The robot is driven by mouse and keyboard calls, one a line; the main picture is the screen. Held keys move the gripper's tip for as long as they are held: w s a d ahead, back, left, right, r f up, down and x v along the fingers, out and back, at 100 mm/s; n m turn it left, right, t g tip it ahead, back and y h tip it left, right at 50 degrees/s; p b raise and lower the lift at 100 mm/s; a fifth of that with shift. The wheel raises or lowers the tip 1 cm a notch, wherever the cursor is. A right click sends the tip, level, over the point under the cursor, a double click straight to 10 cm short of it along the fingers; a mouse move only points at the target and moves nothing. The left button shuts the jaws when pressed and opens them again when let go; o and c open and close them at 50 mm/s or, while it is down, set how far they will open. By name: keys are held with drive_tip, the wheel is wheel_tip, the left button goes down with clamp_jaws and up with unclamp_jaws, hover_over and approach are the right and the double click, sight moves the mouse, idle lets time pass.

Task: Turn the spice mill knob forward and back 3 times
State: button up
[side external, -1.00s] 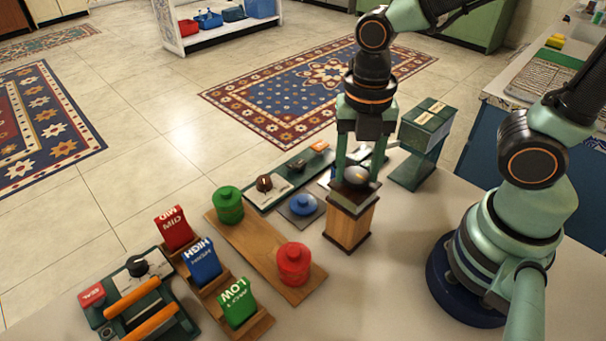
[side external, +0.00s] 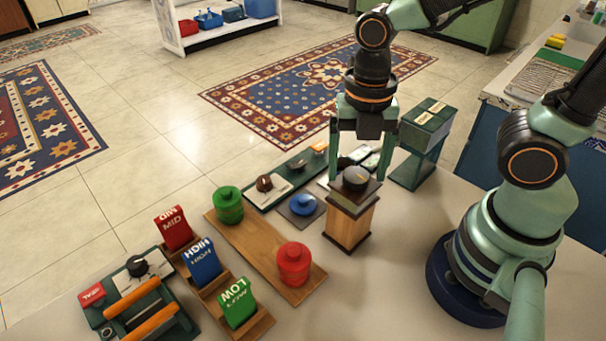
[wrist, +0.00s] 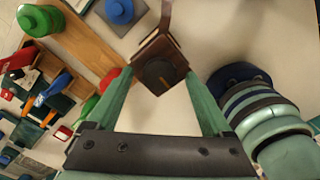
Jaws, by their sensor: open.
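The spice mill is a wooden box (side external: 347,226) with a dark top, standing on the pale counter. Its round dark knob (side external: 356,179) sits on top and shows a short mark in the wrist view (wrist: 160,74). My gripper (side external: 360,178) points straight down over the mill. Its two green fingers are spread wide, one on each side of the knob, with gaps between them and it. In the wrist view my gripper (wrist: 160,85) is open and empty, with the mill top between and just beyond the fingertips.
A wooden board with a green canister (side external: 228,207) and a red canister (side external: 294,267) lies left of the mill. A blue-knobbed plate (side external: 304,205) sits close to its left. A dark green box (side external: 428,128) stands behind right. Bare counter (side external: 395,250) lies at right.

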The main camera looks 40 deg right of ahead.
sight(356, 174)
wheel_tip(356, 174, up, 12)
idle(0.5)
drive_tip(key=shift+f, duration=0.15)
wheel_tip(356, 174, down, 12)
idle(0.5)
clamp_jaws()
